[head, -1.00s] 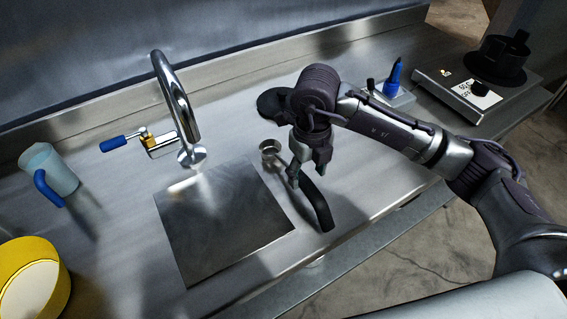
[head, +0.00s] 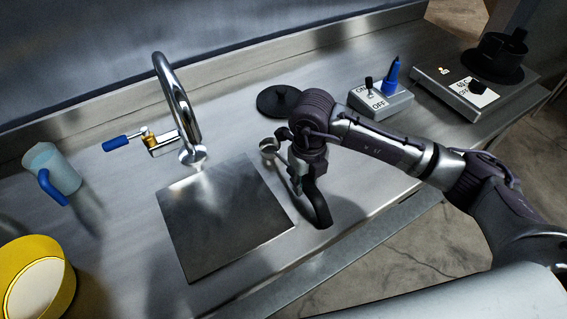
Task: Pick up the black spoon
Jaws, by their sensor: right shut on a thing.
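The black spoon (head: 319,208) lies at the front of the steel counter, just right of the square metal plate. Its thick dark handle points toward the front edge, and a small round metal bowl (head: 268,146) shows at its far end. My right gripper (head: 299,186) reaches down over the spoon and is shut on it. The fingers and the middle of the spoon partly hide each other. I cannot tell whether the spoon is clear of the counter. My left gripper is not in view.
A square metal plate (head: 222,218) lies left of the spoon, below a faucet (head: 180,105). A blue-handled cup (head: 55,170) and a yellow container (head: 62,285) stand at left. A black disc (head: 270,103), a switch box (head: 385,102) and a griddle unit (head: 455,85) are behind my arm.

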